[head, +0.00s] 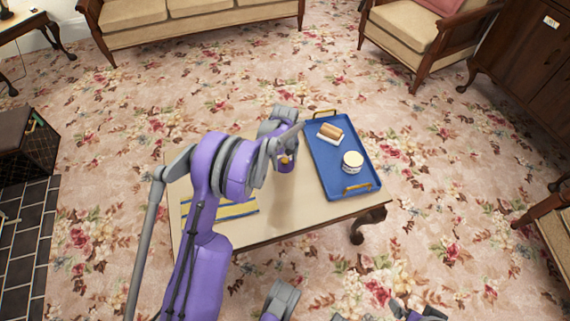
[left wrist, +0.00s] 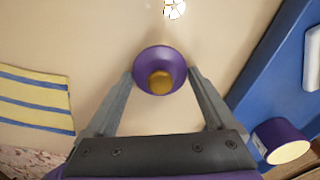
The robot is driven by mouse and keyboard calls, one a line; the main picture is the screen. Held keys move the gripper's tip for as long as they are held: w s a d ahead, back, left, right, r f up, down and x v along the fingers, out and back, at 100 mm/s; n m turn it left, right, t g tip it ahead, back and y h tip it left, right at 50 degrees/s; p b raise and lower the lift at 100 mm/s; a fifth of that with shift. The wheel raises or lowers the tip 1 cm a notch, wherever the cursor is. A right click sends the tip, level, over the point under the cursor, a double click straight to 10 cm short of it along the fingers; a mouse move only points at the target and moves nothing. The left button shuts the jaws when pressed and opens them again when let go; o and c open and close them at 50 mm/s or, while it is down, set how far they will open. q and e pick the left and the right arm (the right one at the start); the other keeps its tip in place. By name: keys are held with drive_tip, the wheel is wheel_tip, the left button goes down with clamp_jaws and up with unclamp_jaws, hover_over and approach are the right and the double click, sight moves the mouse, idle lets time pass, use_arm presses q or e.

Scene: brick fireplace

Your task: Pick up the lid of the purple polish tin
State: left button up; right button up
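The purple lid (left wrist: 143,62), round with a gold-brown knob, sits between the two fingertips of my left gripper (left wrist: 160,74) in the left wrist view. Both fingers touch its rim, so the gripper is shut on it. In the head view my left gripper (head: 287,152) holds it above the table, left of the tray. The polish tin (left wrist: 274,138) shows its purple side and a cream top in the left wrist view. The tin (head: 352,161) stands on the blue tray in the head view. Grey and purple parts at the bottom right seem to be my right gripper (head: 420,312).
The blue tray (head: 333,178) with gold handles also holds a brush (head: 331,132). A yellow cloth with blue stripes (head: 236,209) lies on the table (head: 310,218), partly behind my left arm. Bare tabletop lies between cloth and tray. A sofa and armchair stand beyond.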

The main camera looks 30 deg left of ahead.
use_arm(q)
drive_tip(key=c, duration=0.7)
drive_tip(key=shift+r, duration=0.1)
drive_tip(key=shift+c, duration=0.2)
